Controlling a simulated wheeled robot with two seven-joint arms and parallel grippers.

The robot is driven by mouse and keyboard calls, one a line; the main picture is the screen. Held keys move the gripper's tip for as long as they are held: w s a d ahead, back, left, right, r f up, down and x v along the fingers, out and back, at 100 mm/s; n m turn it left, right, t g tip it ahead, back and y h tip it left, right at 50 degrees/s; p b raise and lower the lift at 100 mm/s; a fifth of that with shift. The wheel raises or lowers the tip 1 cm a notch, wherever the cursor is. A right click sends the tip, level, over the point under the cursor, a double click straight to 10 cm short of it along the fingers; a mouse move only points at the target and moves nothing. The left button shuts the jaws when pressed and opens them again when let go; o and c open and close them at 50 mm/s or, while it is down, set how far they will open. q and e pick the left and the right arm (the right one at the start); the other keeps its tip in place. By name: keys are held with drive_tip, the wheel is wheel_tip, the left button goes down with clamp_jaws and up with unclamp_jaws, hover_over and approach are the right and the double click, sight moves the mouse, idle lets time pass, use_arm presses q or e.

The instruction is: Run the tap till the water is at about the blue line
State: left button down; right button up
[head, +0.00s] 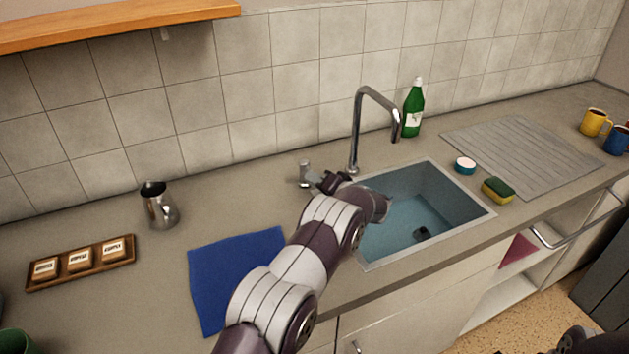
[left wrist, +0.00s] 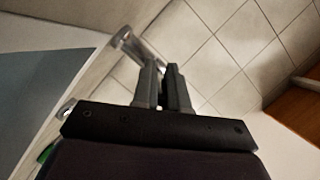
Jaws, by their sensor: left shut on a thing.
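The sink (head: 483,215) is set in the counter, with a bluish surface in it that looks like shallow water (head: 400,222) and a dark drain. I cannot make out a blue line on its walls. The tall chrome tap (head: 356,130) stands behind the sink, its spout over the basin; I see no stream. The tap's lever (head: 305,170) is a small metal fitting left of the spout. My left gripper (head: 322,181) is at the lever, shut on it; the left wrist view shows the fingers (left wrist: 163,82) close together beside the metal lever (left wrist: 126,42). My right gripper is not in view.
A blue cloth (head: 230,270), a metal jug (head: 159,207) and a wooden tray (head: 122,254) are on the left. A green bottle (head: 413,108) stands behind the sink. A sponge (head: 497,190), a small teal-and-white pot (head: 465,165) and a grey ribbed mat (head: 525,150) are on the right.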

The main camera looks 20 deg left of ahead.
use_arm(q)
drive_tip(key=shift+w+r, duration=0.2)
drive_tip(key=shift+r, duration=0.35)
drive_tip(key=c, duration=1.4)
unclamp_jaws()
drive_tip(key=shift+o, duration=1.2)
drive_tip(key=shift+w+f, duration=0.1)
drive_tip(key=shift+f, duration=0.2)
drive_tip(key=shift+s+d, duration=0.2)
drive_tip(key=shift+d, duration=0.2)
drive_tip(key=b+v, duration=0.1)
drive_tip(key=v, duration=1.1)
drive_tip(key=shift+w+r, duration=0.1)
